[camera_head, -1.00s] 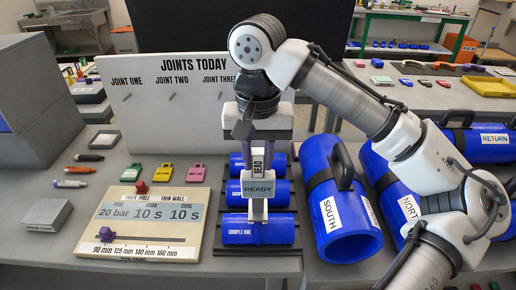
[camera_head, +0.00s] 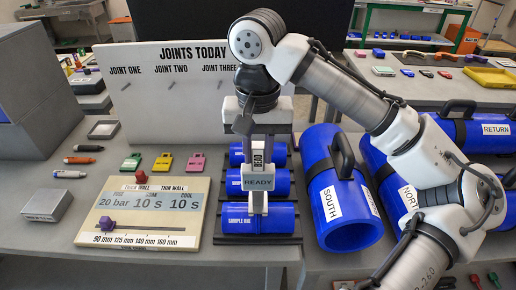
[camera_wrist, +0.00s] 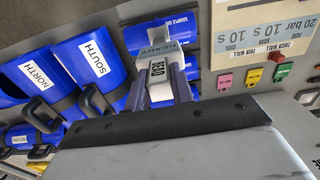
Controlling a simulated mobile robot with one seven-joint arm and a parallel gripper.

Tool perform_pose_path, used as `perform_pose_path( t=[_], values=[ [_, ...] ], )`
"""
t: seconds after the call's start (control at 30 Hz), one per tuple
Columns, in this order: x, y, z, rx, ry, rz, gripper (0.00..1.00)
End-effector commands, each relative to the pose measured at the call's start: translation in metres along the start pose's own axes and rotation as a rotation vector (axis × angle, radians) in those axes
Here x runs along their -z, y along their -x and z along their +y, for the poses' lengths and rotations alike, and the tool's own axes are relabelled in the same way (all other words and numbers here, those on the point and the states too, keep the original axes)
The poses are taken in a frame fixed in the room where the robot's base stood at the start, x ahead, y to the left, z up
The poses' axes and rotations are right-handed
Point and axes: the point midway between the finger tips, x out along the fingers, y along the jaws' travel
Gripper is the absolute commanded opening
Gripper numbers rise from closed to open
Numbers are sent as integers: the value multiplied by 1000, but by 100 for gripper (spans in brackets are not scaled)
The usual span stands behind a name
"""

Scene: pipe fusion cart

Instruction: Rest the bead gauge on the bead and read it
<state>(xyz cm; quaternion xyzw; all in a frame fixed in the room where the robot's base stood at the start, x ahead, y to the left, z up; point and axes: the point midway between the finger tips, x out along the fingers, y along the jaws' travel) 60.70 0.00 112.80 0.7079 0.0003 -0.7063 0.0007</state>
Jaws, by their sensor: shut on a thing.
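My gripper (camera_head: 263,146) points down and is shut on the bead gauge (camera_head: 257,203), a pale upright tool marked BEAD with a grey display reading READY. I cannot tell whether the foot touches the pipe. Two more blue sample pipes lie behind it on a dark ribbed rack (camera_head: 289,240), partly covered by the gauge and gripper. The bead itself is too small to make out.
The SOUTH pipe (camera_head: 346,235) with a black handle lies close on the right, with the NORTH pipe (camera_head: 391,195) beyond. A beige settings board (camera_head: 135,244) with a purple slider lies left. Coloured tags, pens and a grey block (camera_head: 45,206) lie farther left. The JOINTS TODAY board (camera_head: 150,105) stands behind.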

Motion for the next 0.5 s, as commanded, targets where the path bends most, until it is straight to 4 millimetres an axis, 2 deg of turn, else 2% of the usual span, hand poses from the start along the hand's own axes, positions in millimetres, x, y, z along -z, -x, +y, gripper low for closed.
perform_pose_path(
  t=[0.5],
  values=[
    [0,-3,0,0,0,0,4]
  ],
)
